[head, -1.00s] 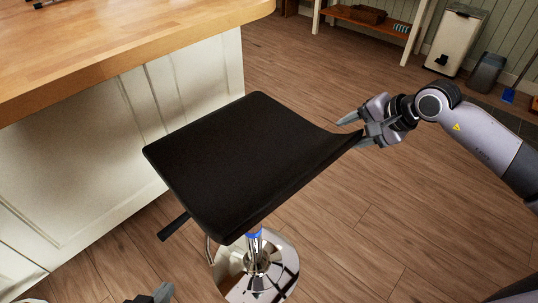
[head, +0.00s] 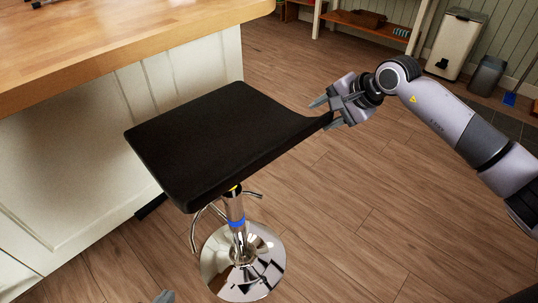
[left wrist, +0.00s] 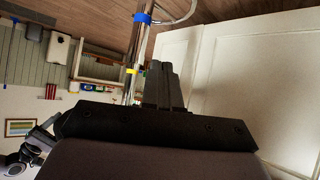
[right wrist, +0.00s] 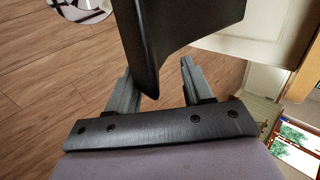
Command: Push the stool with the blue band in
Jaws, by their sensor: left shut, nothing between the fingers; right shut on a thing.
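The stool with the blue band (head: 237,224) has a black seat (head: 215,140), a chrome post and a round chrome base (head: 220,278). Its seat's left side is close to the island's white panel. My right gripper (head: 328,112) is shut on the seat's raised right edge; the right wrist view shows the black edge (right wrist: 145,45) between its fingers (right wrist: 160,88). Only a tip of my left gripper (head: 165,297) shows at the bottom of the head view. In the left wrist view its fingers (left wrist: 164,82) are together and empty, with the post and blue band (left wrist: 142,18) beyond.
The wooden-topped island (head: 120,40) with white panels (head: 70,180) stands on the left. Wooden floor (head: 390,200) is open to the right. A bench (head: 365,20), a cream bin (head: 455,45) and a grey bin (head: 487,75) stand at the back.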

